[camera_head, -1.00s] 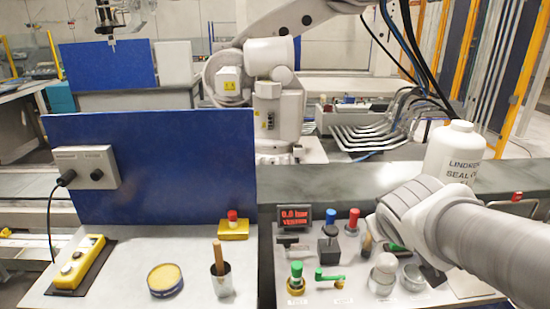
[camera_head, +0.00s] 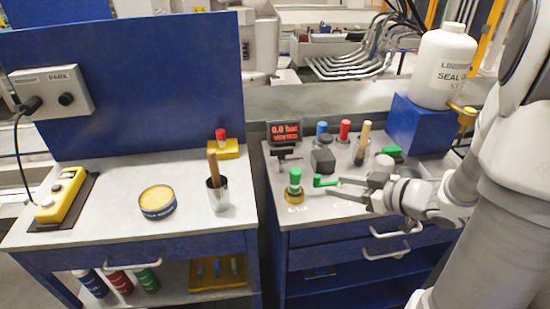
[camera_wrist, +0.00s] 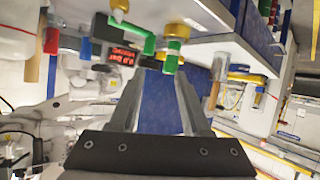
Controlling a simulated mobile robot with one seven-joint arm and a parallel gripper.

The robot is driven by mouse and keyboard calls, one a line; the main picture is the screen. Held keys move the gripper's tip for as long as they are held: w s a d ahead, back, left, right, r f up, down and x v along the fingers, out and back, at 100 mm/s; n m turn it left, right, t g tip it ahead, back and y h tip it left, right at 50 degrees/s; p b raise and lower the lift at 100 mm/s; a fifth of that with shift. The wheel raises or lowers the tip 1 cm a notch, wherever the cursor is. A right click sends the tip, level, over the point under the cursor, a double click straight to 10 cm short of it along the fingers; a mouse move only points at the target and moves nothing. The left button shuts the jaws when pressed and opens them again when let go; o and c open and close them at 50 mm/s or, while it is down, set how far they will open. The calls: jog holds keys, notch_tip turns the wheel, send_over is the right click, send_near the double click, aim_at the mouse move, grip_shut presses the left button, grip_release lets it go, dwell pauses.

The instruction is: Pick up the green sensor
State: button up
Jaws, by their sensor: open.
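The green sensor (camera_head: 295,181) stands upright in a yellow ring at the front left of the right-hand bench. A green lever-shaped part (camera_head: 323,181) lies just to its right. My gripper (camera_head: 340,187) is open and empty, reaching leftward over the bench front, with its fingertips near the lever and short of the sensor. In the wrist view the scene appears upside down. There the green sensor (camera_wrist: 173,50) shows just beyond the open fingers of my gripper (camera_wrist: 160,75), and the green lever part (camera_wrist: 132,36) is to its left. I see no contact with the sensor.
Behind stand a display (camera_head: 284,132), a blue-topped part (camera_head: 321,129), a red-topped part (camera_head: 345,130) and a wooden handle (camera_head: 363,142). A white bottle (camera_head: 443,70) rests on a blue block (camera_head: 418,125). A cup (camera_head: 218,195) stands on the left bench (camera_head: 110,215).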

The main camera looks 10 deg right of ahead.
jog(key=s+f+y, duration=0.1)
jog(key=b, duration=0.4)
send_near(286, 192)
jog(key=w, duration=0.1)
jog(key=w+a, duration=0.1)
jog(key=w, duration=0.2)
jog(key=shift+a+r, duration=0.15)
jog(key=shift+a, duration=0.2)
jog(key=shift+r+b+x, duration=0.2)
jog(key=shift+b+x, duration=0.15)
jog(key=shift+x, duration=1.15)
jog(key=shift+r+b+x, duration=0.2)
jog(key=shift+b+x, duration=0.1)
jog(key=shift+x, duration=1.15)
jog(key=shift+w+a, duration=0.1)
jog(key=shift+a, duration=0.05)
jog(key=shift+c, duration=0.3)
grip_shut()
jog(key=shift+y, duration=0.3)
